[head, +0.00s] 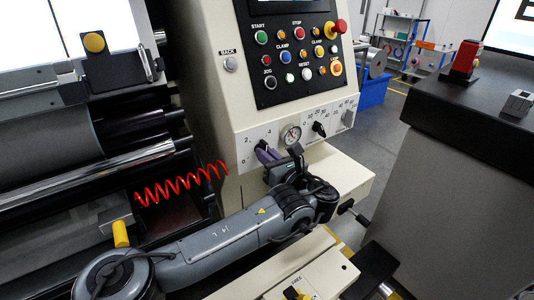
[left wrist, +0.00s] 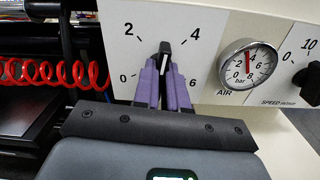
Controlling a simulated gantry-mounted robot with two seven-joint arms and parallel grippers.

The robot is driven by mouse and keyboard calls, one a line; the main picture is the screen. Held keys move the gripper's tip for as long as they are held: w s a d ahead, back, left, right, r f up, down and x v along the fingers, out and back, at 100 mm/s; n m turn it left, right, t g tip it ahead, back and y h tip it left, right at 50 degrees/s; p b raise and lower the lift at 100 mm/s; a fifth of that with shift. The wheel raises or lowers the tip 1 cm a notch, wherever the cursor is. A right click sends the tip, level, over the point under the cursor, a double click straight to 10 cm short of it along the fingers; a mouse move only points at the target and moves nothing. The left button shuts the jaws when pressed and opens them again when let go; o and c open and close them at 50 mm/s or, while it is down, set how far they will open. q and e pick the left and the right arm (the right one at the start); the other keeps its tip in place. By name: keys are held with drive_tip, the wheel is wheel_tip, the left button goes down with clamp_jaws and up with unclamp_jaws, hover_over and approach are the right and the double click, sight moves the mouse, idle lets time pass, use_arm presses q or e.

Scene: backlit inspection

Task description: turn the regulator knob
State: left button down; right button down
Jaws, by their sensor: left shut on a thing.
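The regulator knob (left wrist: 165,50) is black with a white pointer line, on a white panel with a dial marked 0, 2, 4, 6. Its pointer stands nearly straight up, between 2 and 4. My left gripper (left wrist: 164,68) has purple fingers, shut on the knob from both sides; they hide its lower part. The air gauge (left wrist: 247,64) is right of the knob. My right gripper is not in view.
A black speed knob (head: 319,129) is right of the gauge. The button panel (head: 296,50) with a red mushroom button (head: 335,29) is above. A red coiled hose (head: 182,187) hangs left of my gripper. A dark cabinet (head: 460,170) stands on the right.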

use_arm(q)
drive_tip(key=shift+f+n+b, duration=0.15)
drive_tip(key=shift+n+b, duration=5.55)
drive_tip(key=shift+n, duration=6.9)
drive_tip(key=c, duration=1.2)
unclamp_jaws()
